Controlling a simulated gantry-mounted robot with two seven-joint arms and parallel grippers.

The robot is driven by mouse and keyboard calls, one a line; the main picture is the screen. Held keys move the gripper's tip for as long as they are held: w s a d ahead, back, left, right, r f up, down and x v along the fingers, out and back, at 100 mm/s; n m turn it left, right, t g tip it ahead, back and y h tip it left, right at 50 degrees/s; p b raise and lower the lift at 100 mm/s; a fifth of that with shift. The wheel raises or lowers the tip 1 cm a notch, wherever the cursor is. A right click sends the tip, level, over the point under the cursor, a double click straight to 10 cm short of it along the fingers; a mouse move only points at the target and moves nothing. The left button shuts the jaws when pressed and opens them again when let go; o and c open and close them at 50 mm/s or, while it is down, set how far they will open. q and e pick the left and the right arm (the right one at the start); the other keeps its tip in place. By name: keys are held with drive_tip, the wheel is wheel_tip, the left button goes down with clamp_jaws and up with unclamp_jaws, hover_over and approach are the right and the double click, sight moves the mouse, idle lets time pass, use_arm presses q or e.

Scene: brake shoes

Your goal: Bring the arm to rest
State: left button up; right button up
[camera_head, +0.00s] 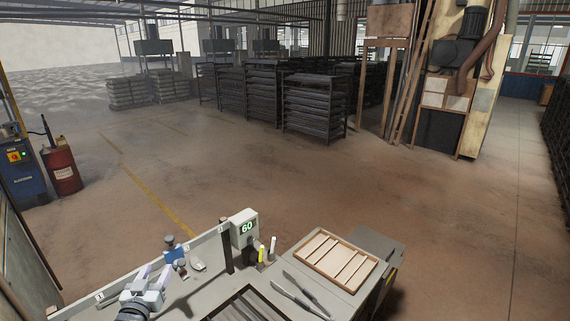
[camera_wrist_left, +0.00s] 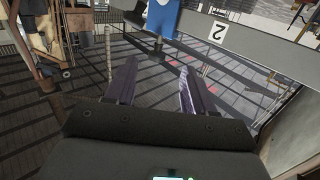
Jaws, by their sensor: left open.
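My left gripper (camera_head: 155,273) is above the left part of the grey workbench (camera_head: 205,288) in the head view. Its two fingers stand apart with nothing between them. In the left wrist view the open fingers (camera_wrist_left: 157,66) point toward a blue part (camera_wrist_left: 163,18) on a dark post, which lies beyond the tips and apart from them. The blue part also shows in the head view (camera_head: 174,254), just right of the gripper. My right gripper is not in view.
A box reading 60 (camera_head: 244,228) stands at the bench's back edge. A dark tray (camera_head: 240,294) is at the front. A red drum (camera_head: 62,171) stands on the floor at left.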

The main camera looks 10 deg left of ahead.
use_arm(q)
drive_tip(key=s+d+f+m+g+h, duration=0.3)
drive_tip(key=s+d+f+g, duration=0.2)
drive_tip(key=s+d+f, duration=1.05)
drive_tip(key=s+d+f+g+h, duration=0.1)
drive_tip(key=s+d+f+g, duration=0.15)
drive_tip(key=s, duration=0.35)
drive_tip(key=s+d+f+g, duration=0.1)
drive_tip(key=s+d+g, duration=0.1)
drive_tip(key=s+d, duration=0.35)
drive_tip(key=s+r+m+g, duration=0.1)
drive_tip(key=s+r+g, duration=0.25)
drive_tip(key=s, duration=0.55)
wheel_tip(320, 180, up, 23)
drive_tip(key=p, duration=2.4)
drive_tip(key=shift+d+r+g, duration=0.2)
drive_tip(key=shift+d+g, duration=0.1)
drive_tip(key=shift+s, duration=0.1)
